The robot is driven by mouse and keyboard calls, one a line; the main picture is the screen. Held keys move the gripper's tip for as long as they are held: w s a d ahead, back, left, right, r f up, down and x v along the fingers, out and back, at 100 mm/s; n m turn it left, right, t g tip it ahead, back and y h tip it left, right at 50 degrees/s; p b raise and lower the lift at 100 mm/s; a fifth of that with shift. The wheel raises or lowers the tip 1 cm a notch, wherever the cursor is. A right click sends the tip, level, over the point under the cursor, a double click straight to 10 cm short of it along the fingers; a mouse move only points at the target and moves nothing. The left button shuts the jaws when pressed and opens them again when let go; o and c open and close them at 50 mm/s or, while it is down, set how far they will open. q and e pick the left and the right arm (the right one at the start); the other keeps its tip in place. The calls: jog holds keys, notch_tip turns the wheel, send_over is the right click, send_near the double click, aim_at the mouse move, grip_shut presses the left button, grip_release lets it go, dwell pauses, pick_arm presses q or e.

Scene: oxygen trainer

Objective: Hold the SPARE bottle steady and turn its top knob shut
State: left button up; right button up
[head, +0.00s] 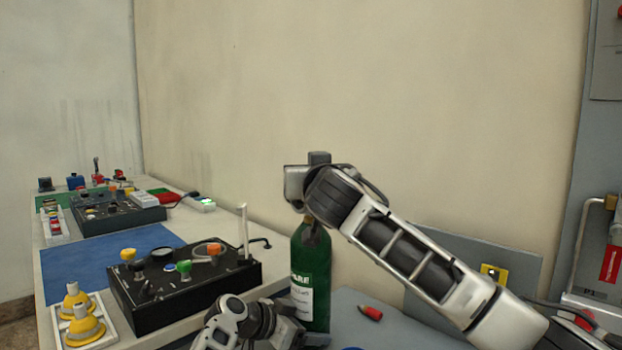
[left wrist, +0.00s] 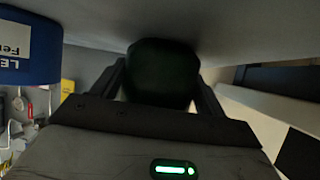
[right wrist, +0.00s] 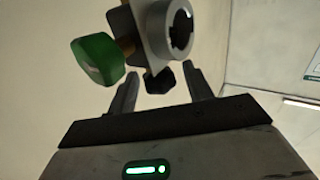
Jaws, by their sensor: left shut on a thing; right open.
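The green SPARE bottle (head: 312,285) stands upright at the table's front right in the head view, its white lettering partly showing. My left gripper (head: 290,325) is shut on its lower body; the left wrist view shows the dark bottle (left wrist: 162,75) between the fingers. My right gripper (head: 298,185) is at the bottle's top and hides most of the valve in the head view. In the right wrist view, a grey valve fitting (right wrist: 170,28) carries a green knob (right wrist: 97,60) left of the fingers.
A black panel (head: 185,290) with coloured knobs stands left of the bottle. A white tray (head: 62,338) holds yellow cones. A red-tipped piece (head: 370,313) lies right of the bottle. A blue labelled object (left wrist: 30,50) is close by in the left wrist view.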

jog(key=c, duration=1)
jog(key=shift+o, duration=0.2)
jog(key=shift+a+h, duration=0.1)
jog(key=shift+h, duration=0.2)
jog(key=shift+m+h, duration=0.8)
jog(key=shift+h, duration=0.1)
jog(key=m+h, duration=0.1)
jog(key=h, duration=0.1)
jog(key=m+h, duration=0.2)
jog(key=h, duration=0.1)
jog(key=shift+m+h, duration=0.3)
jog(key=shift+s+a+f+m+g+h, duration=0.1)
jog(key=shift+a+m+g+h, duration=0.15)
jog(key=shift+h, duration=0.3)
jog(key=shift+a+f+m+g+h, duration=0.1)
jog(key=shift+m+g+h, duration=0.2)
jog(key=shift+h, duration=0.25)
jog(key=shift+d+m+h, duration=0.1)
jog(key=shift+m+h, duration=0.25)
jog(key=shift+h, duration=0.05)
jog(key=shift+d+m+g+h, duration=0.25)
jog(key=shift+d+m+h, duration=0.05)
jog(key=shift+d, duration=0.05)
